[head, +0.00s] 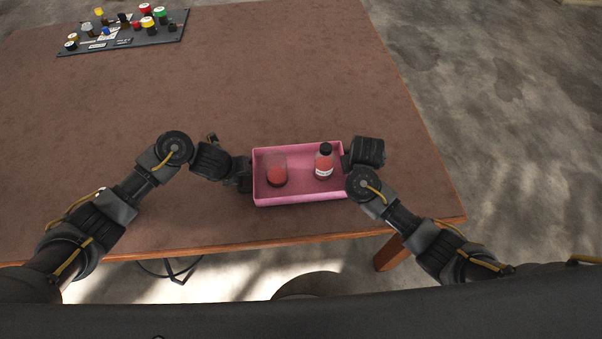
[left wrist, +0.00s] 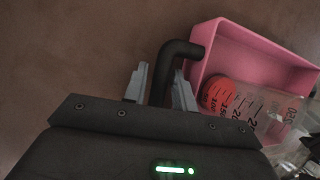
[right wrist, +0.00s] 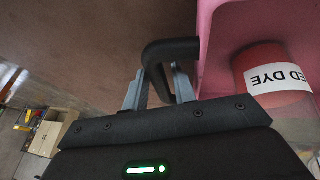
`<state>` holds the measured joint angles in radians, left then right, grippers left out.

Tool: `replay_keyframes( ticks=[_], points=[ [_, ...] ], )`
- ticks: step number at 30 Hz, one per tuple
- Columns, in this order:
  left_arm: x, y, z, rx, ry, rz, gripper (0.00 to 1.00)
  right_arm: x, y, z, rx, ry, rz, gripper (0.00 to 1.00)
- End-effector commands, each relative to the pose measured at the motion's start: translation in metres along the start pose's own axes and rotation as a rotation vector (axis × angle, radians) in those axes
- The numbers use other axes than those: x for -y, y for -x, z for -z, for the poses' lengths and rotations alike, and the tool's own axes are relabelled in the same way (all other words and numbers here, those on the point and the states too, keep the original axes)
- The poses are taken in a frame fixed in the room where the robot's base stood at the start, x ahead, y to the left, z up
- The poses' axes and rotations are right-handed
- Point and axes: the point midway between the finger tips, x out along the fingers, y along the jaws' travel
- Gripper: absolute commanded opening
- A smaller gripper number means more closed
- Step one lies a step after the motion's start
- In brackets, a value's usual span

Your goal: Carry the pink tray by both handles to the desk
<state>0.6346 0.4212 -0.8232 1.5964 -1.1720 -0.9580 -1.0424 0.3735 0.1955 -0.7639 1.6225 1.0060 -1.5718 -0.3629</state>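The pink tray (head: 300,201) is level over the near edge of the brown desk (head: 240,85); I cannot tell whether its base touches the top. In it stand a clear beaker (head: 277,172) with red contents and a black-capped bottle (head: 324,163) labelled as red dye. My left gripper (left wrist: 160,82) has its fingers on both sides of the black left handle (left wrist: 181,50) and looks shut on it. My right gripper (right wrist: 158,84) likewise looks shut on the right handle (right wrist: 172,48). Contact at the fingertips is partly hidden.
A dark panel (head: 125,40) with several coloured knobs lies at the desk's far left. The desk between panel and tray is bare. Concrete floor (head: 490,110) is free on the right. A wooden cabinet (right wrist: 47,136) shows in the right wrist view.

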Motion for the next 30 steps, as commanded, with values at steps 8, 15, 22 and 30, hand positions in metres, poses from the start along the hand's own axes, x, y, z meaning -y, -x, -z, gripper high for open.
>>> replay_keyframes(
  ticks=[8,15,22,30],
  points=[
    [-0.0004,-0.0070,0.0003,0.001,-0.001,-0.001,0.27,-0.0004,-0.0075,-0.0017,0.003,0.000,-0.001,0.27],
    [-0.0003,-0.0069,0.0001,0.001,-0.002,-0.001,0.22,-0.0005,-0.0074,-0.0016,0.003,0.000,-0.001,0.22],
    [-0.0003,-0.0067,0.0000,0.001,-0.001,-0.001,0.00,-0.0005,-0.0073,-0.0016,0.003,0.000,-0.001,0.00],
    [0.0002,-0.0060,-0.0009,0.003,-0.001,0.000,0.00,-0.0007,-0.0066,-0.0009,0.001,-0.001,-0.001,0.00]
  ],
)
